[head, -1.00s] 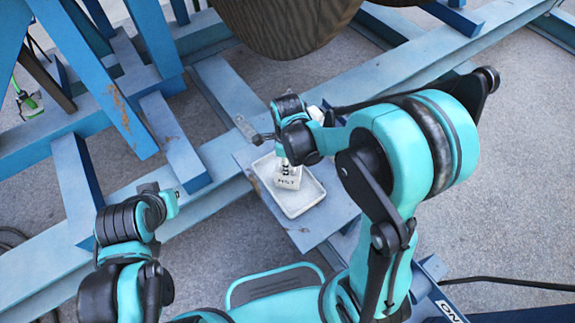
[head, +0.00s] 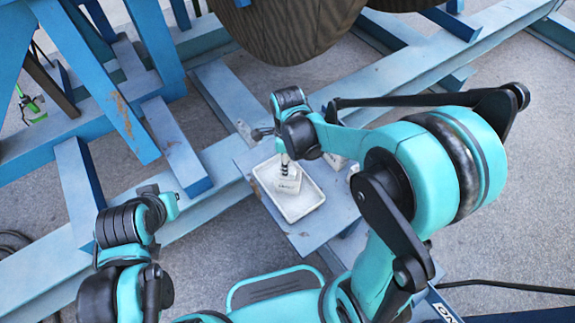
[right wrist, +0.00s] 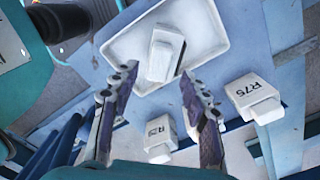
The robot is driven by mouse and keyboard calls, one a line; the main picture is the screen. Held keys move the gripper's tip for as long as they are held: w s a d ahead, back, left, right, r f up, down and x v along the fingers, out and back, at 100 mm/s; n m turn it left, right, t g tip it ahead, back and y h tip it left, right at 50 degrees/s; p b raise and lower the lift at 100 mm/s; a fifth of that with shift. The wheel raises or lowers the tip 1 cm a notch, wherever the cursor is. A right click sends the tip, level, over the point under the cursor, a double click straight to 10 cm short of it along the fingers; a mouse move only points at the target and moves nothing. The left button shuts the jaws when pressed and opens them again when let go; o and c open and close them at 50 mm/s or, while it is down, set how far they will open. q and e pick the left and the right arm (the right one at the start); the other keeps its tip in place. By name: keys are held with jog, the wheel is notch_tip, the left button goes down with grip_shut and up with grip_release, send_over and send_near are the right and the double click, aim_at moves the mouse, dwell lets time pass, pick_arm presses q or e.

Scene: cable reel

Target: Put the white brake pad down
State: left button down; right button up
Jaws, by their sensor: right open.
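The white brake pad (head: 289,182) sits inside a shallow white tray (head: 312,206), with its base on the tray floor as far as I can see. In the right wrist view the pad (right wrist: 166,55) lies just beyond my right fingertips, near the lower edge of the tray (right wrist: 122,47). My right gripper (right wrist: 157,78) is open, with nothing held between its fingers. In the head view my right gripper (head: 286,163) is directly above the pad. My left gripper (head: 171,206) hangs at the lower left, away from the tray; its fingers are not clear.
Outside the tray, a white block marked R75 (right wrist: 256,98) and another marked block (right wrist: 160,137) lie on the blue plate (head: 305,238). Blue steel beams (head: 420,72) surround it. A large reel (head: 290,30) hangs over the back.

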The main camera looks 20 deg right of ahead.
notch_tip(320, 180, up, 7)
jog(key=p, duration=0.2)
jog(key=s+d+r+n+t, duration=0.2)
jog(key=s+r+n+t, duration=0.1)
jog(key=n, duration=0.8)
jog(key=s+d+r+n+t, duration=0.3)
jog(key=s+n, duration=0.3)
jog(key=n, duration=0.6)
jog(key=shift+s+r+t, duration=0.2)
jog(key=shift+r+t, duration=0.2)
jog(key=shift+t, duration=0.2)
